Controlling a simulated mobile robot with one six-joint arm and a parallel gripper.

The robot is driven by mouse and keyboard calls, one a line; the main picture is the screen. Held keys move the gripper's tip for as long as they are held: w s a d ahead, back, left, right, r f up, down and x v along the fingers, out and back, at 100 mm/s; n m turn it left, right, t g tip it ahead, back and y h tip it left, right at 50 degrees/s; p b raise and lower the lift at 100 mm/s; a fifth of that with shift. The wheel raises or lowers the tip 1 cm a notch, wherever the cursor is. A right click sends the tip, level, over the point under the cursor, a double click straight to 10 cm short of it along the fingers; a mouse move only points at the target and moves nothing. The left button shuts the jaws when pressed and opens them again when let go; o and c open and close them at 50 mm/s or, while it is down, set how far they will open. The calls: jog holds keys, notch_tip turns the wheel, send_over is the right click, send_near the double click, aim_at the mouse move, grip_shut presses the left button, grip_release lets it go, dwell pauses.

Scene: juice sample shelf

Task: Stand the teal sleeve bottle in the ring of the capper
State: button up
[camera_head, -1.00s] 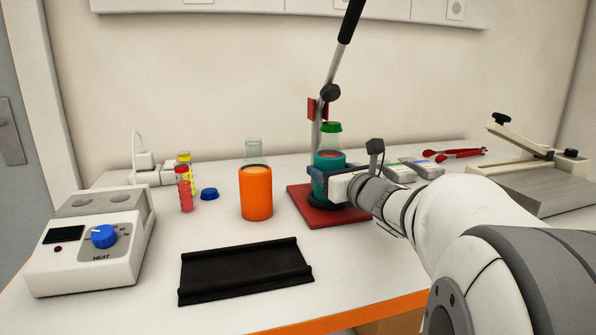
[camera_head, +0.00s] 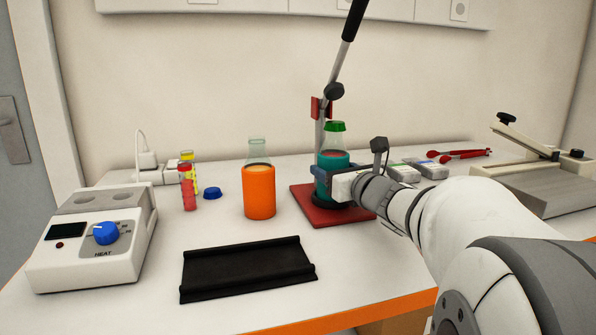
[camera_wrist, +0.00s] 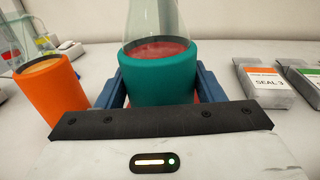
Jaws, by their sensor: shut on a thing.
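The teal sleeve bottle (camera_head: 331,161) has a clear neck, reddish contents and a green cap (camera_head: 335,127). It stands upright over the capper's red base (camera_head: 312,213), at the black ring (camera_head: 327,201). Whether its bottom rests fully inside the ring is hard to tell. My gripper (camera_head: 325,181) comes in from the right and is shut on the teal sleeve. In the wrist view the blue fingers lie on both sides of the teal sleeve (camera_wrist: 160,80). The capper's post and black-handled lever (camera_head: 340,55) rise behind the bottle.
The orange sleeve bottle (camera_head: 259,192) stands left of the capper. A black tray (camera_head: 248,270) lies in front. A heater (camera_head: 95,235), red vial (camera_head: 187,188) and blue cap (camera_head: 212,193) are at left. Grey packs (camera_head: 404,173) and red tongs (camera_head: 460,155) lie at right.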

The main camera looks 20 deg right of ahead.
dwell(0.3)
jog(key=o, duration=1.2)
jog(key=shift+f, duration=0.15)
jog(key=shift+o, duration=0.2)
jog(key=shift+s, duration=0.1)
jog(key=s, duration=0.3)
jog(key=s+d, duration=0.1)
jog(key=s, duration=0.3)
jog(key=shift+d+p, duration=0.15)
jog(key=shift+p, duration=0.25)
jog(key=shift+s+r, duration=0.15)
jog(key=shift+r, duration=0.15)
notch_tip(320, 180, up, 5)
jog(key=s+m+g+h+p, duration=0.3)
jog(key=m+g+h+p, duration=0.35)
jog(key=m+p, duration=1.3)
jog(key=s+a+f+m+g+y+p, duration=0.1)
jog(key=s+a+m+g+y+p, duration=0.2)
jog(key=s+a+m+g+p, duration=0.4)
jog(key=s+a+m+g, duration=0.1)
jog(key=s+a+m, duration=0.4)
jog(key=s+m, duration=0.3)
jog(key=shift+s+a+f+m+g+p, duration=0.2)
jog(key=shift+a+f+m+g+p, duration=0.15)
jog(key=shift+m, duration=1.4)
